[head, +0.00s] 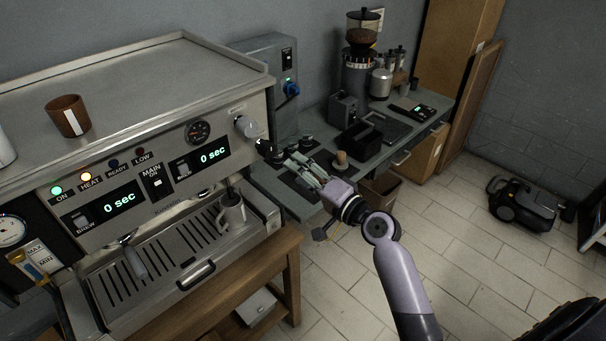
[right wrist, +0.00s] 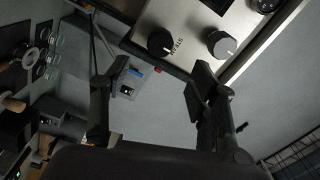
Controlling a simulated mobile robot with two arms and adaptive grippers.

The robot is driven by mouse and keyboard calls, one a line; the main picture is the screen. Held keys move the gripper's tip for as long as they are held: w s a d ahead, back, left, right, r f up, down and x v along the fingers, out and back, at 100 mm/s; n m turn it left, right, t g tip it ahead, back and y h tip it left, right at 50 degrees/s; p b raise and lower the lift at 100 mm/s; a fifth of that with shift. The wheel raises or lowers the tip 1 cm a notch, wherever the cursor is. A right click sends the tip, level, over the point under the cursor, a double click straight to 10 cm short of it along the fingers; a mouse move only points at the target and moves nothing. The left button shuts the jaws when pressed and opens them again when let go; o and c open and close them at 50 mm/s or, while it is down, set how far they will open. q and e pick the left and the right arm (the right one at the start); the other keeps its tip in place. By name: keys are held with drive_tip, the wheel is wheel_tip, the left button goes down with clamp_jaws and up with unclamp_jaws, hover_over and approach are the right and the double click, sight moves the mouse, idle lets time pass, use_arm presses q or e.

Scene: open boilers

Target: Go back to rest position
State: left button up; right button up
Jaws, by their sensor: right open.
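My right gripper (head: 280,156) is near the right front corner of the espresso machine (head: 150,66), close to its knob (head: 246,126). In the right wrist view, the two fingers of my right gripper (right wrist: 150,82) stand wide apart with nothing between them. Past them I see two dark knobs (right wrist: 160,42) on the machine's panel and the grey boiler box (right wrist: 135,78) with a blue switch. I cannot tell how far the fingers are from the knobs. My left gripper is not in view.
A brown cup (head: 68,116) stands on the machine and a light mug (head: 231,214) on its drip tray. A coffee grinder (head: 357,80) stands on the side counter (head: 268,178). Open tiled floor (head: 455,235) lies to the right, with a black vacuum (head: 524,205) farther back.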

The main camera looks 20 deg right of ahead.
drive_tip(key=shift+s+d, duration=0.1)
drive_tip(key=shift+s, duration=0.15)
idle(0.3)
drive_tip(key=s+f+n+g+h+b, duration=0.1)
drive_tip(key=s+f+g+b, duration=0.3)
drive_tip(key=f, duration=1.1)
drive_tip(key=s+f+n+g+h+p, duration=0.15)
drive_tip(key=s+f, duration=0.35)
drive_tip(key=f, duration=1)
drive_tip(key=s+f+n+g+h+b, duration=0.25)
drive_tip(key=s+f, duration=0.25)
drive_tip(key=f, duration=1.1)
drive_tip(key=s+f+n+g+b, duration=0.1)
drive_tip(key=s+f+n+g, duration=0.1)
drive_tip(key=s+f, duration=0.5)
drive_tip(key=s+f+n+g+b, duration=0.1)
drive_tip(key=s+f+n+g, duration=0.2)
drive_tip(key=s+f, duration=0.5)
drive_tip(key=s+f+n+g+h+b, duration=0.1)
drive_tip(key=s+f+n+g, duration=0.2)
drive_tip(key=s, duration=1.7)
wheel_tip(320, 180, down, 4)
drive_tip(key=shift+s+f, duration=0.25)
drive_tip(key=shift+s, duration=0.15)
